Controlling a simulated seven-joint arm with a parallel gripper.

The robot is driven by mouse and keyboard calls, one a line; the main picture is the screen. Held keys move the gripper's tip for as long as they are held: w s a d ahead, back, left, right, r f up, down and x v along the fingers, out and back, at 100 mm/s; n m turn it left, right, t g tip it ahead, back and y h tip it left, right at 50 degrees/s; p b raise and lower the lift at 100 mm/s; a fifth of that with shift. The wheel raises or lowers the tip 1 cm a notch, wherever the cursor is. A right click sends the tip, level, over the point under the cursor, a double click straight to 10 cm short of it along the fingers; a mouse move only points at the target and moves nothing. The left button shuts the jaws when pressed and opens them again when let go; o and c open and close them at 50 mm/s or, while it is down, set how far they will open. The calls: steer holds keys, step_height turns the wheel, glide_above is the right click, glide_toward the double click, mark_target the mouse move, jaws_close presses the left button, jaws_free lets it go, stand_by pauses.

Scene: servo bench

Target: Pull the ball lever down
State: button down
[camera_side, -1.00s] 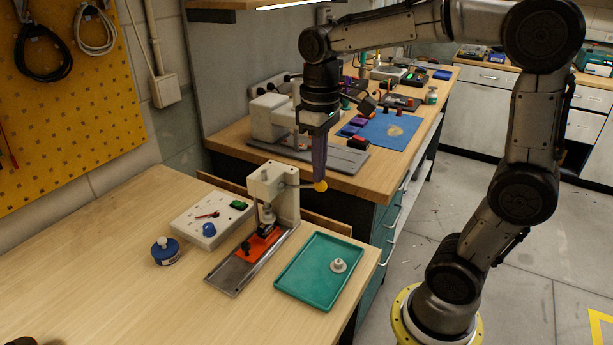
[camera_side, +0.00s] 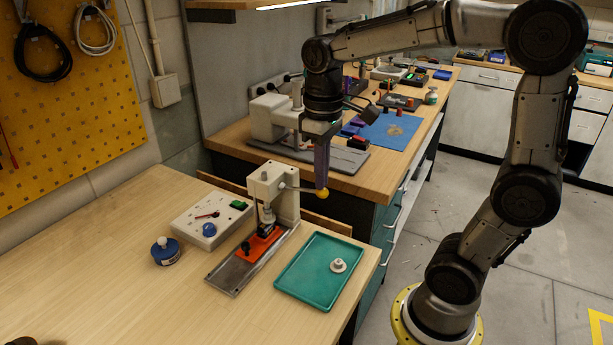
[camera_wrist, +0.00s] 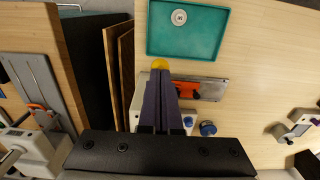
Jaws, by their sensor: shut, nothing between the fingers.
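The ball lever is a thin rod with a yellow ball (camera_side: 322,192) at its end, sticking out to the right from a white bench press (camera_side: 286,200). The rod slopes slightly down toward the ball. My gripper (camera_side: 321,186) points down with its purple fingers shut and empty. Its tips are at the top of the ball and seem to touch it. In the wrist view the yellow ball (camera_wrist: 160,64) shows just beyond the fingertips (camera_wrist: 159,74), which hide part of it. The fingers and press body hide most of the lever rod there.
An orange fixture (camera_side: 259,244) sits on the press's metal base plate. A green tray (camera_side: 300,287) with a small white part (camera_side: 338,265) is in front. A white control box (camera_side: 190,222) and a blue-lidded pot (camera_side: 166,252) stand left. A second press is behind.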

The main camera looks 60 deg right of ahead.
mark_target(323, 191)
steer(key=shift+s+f, duration=0.25)
steer(key=shift+f, duration=1.85)
stand_by(0.3)
steer(key=shift+r, duration=0.1)
stand_by(0.3)
step_height(323, 191, up, 11)
steer(key=w, duration=0.1)
steer(key=shift+w, duration=0.2)
stand_by(1.2)
